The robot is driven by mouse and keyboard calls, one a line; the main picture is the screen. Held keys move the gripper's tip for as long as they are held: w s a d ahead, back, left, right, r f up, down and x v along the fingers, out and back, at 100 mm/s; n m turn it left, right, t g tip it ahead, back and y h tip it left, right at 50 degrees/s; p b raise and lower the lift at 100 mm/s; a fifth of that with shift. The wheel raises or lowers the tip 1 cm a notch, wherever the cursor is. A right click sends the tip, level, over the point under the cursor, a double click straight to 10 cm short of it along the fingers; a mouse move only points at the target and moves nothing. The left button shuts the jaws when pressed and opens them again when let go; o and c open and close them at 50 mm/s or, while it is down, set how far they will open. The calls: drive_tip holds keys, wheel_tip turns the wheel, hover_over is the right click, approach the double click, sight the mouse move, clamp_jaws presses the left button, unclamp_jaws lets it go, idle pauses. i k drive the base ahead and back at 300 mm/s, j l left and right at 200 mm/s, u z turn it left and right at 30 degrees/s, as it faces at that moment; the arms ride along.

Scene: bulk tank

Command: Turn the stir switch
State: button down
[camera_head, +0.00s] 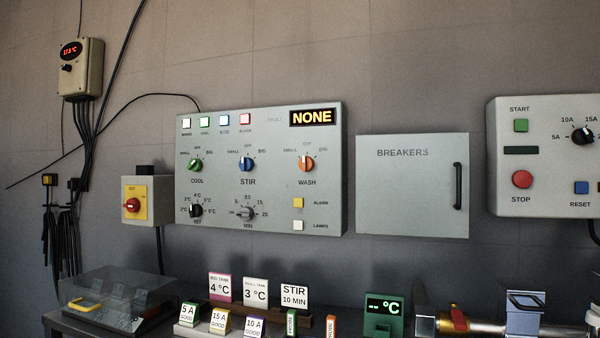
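The stir switch (247,164) is a blue rotary knob in the middle of the grey control panel (330,170), with STIR printed below it. Labels SMALL, OFF and BIG stand around it. Its exact pointing is too small to tell. A green COOL knob (195,165) is on its left and an orange WASH knob (306,164) on its right. A grey minutes dial (246,213) sits below it. A sign reading STIR 10 MIN (294,296) stands below the panel. My gripper is not in view.
A yellow-faced box with a red switch (133,205) is left of the panel. A breaker cabinet (410,190) with a black handle is on the right, shut. A bench below holds cards, a clear-lidded box (115,295) and a green thermometer (384,313). The wall before the panel looks unobstructed.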

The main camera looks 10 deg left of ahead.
sight(246, 164)
drive_tip(key=j+z, duration=0.1)
drive_tip(key=j, duration=1.3)
drive_tip(key=k+j, duration=0.1)
drive_tip(key=j, duration=1.25)
drive_tip(key=i+j+z, duration=0.05)
